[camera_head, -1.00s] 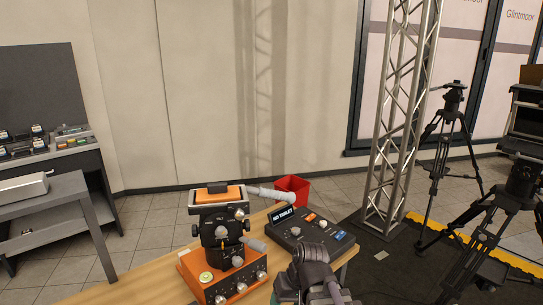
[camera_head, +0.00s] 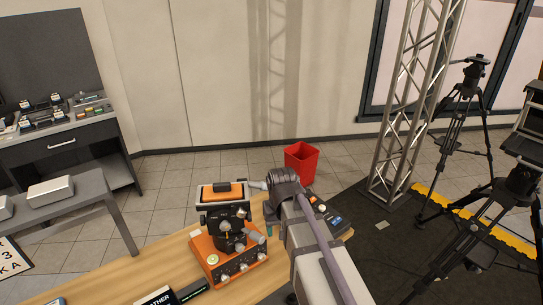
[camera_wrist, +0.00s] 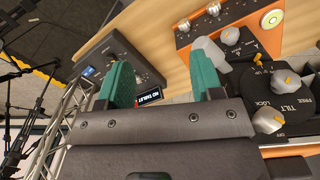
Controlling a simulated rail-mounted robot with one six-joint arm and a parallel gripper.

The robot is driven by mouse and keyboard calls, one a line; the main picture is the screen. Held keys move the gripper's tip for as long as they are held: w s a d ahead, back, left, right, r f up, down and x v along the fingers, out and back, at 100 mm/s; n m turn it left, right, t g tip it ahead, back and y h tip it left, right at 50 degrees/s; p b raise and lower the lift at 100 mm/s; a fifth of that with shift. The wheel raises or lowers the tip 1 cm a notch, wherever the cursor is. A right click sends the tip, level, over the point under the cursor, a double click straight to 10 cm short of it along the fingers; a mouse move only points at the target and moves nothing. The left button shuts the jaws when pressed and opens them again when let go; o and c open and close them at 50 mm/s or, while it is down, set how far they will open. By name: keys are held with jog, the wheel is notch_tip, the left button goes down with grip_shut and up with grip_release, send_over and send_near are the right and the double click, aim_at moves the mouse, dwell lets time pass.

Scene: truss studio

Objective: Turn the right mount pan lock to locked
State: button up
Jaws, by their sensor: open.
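A camera mount (camera_head: 226,214) with a black head and orange top stands on an orange base (camera_head: 236,266) on the wooden table. In the wrist view its black body (camera_wrist: 245,85) is at the right, seen rolled over.
A dark control box (camera_wrist: 120,55) with a lit display lies right of the mount, partly behind my arm in the head view. A red bin (camera_head: 301,160) stands beyond the table. A truss (camera_head: 415,100) and tripods (camera_head: 465,110) stand right. The table's front-left holds small signs (camera_head: 158,297).

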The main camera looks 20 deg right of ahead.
jog(key=w+d+r+p, duration=0.1)
jog(key=w+r+p, duration=0.1)
jog(key=w, duration=0.9)
jog(key=w+d+r+m+p, duration=0.1)
jog(key=w+d+r+p, duration=0.1)
jog(key=w, duration=1)
notch_tip(320, 180, up, 2)
jog(key=shift+w+d+p, duration=0.2)
jog(key=shift+p, duration=0.4)
jog(key=s+a+f+b, duration=0.1)
jog(key=s+f+b, duration=0.2)
jog(key=s, duration=0.7)
jog(key=s+a+f+n+b, duration=0.1)
jog(key=s+f+b, duration=0.3)
jog(key=s, duration=0.7)
jog(key=s+a+f+b, duration=0.3)
jog(key=s+f+b, duration=0.1)
jog(key=s, duration=0.7)
jog(key=shift+s, duration=0.15)
jog(key=shift+f, duration=0.1)
